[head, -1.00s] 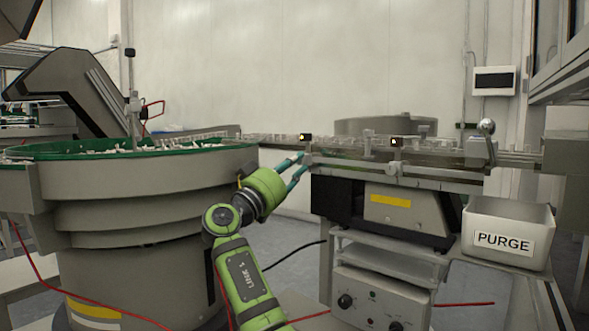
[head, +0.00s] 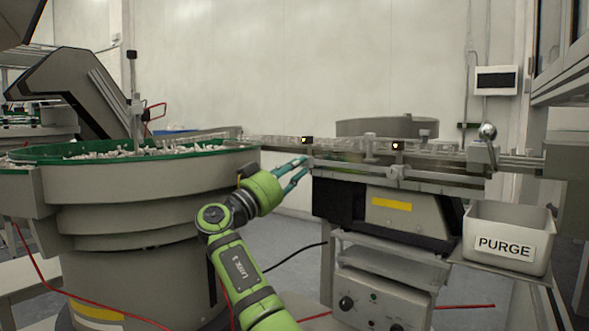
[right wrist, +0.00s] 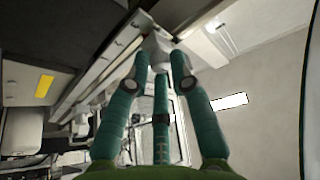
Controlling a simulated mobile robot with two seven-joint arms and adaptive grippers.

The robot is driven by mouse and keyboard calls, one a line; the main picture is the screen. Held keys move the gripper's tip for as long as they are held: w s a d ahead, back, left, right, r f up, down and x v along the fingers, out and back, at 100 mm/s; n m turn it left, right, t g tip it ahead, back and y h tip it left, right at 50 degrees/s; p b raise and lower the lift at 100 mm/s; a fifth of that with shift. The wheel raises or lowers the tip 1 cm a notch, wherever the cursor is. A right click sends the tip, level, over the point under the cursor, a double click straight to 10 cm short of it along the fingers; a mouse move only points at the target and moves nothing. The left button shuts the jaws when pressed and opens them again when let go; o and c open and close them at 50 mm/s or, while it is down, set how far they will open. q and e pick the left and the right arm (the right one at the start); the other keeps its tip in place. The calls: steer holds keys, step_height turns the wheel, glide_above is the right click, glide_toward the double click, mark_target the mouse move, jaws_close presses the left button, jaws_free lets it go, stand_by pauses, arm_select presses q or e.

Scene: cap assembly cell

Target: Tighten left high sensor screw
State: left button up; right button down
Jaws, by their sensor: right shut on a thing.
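The left high sensor (head: 307,140) is a small black block with a lit yellow spot, on the left end of the rail. My right gripper (head: 303,165) is just below it, its teal fingers reaching up and right to the rail's left end. In the right wrist view, the fingertips (right wrist: 156,80) close around a pale knob-like part (right wrist: 156,48) under the rail, which looks like the sensor's screw. The fingers hide much of it, and its thread cannot be seen. My left gripper is in neither view.
A second sensor (head: 398,146) sits further right on the rail (head: 430,172). The large feeder bowl (head: 150,185) stands close left of my right arm. A PURGE bin (head: 507,243) is at the right, and a control box (head: 385,298) is below the rail.

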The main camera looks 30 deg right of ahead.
steer(key=c, duration=1.1)
jaws_free()
steer(key=shift+w, duration=0.1)
steer(key=v, duration=1.2)
steer(key=shift+f, duration=0.1)
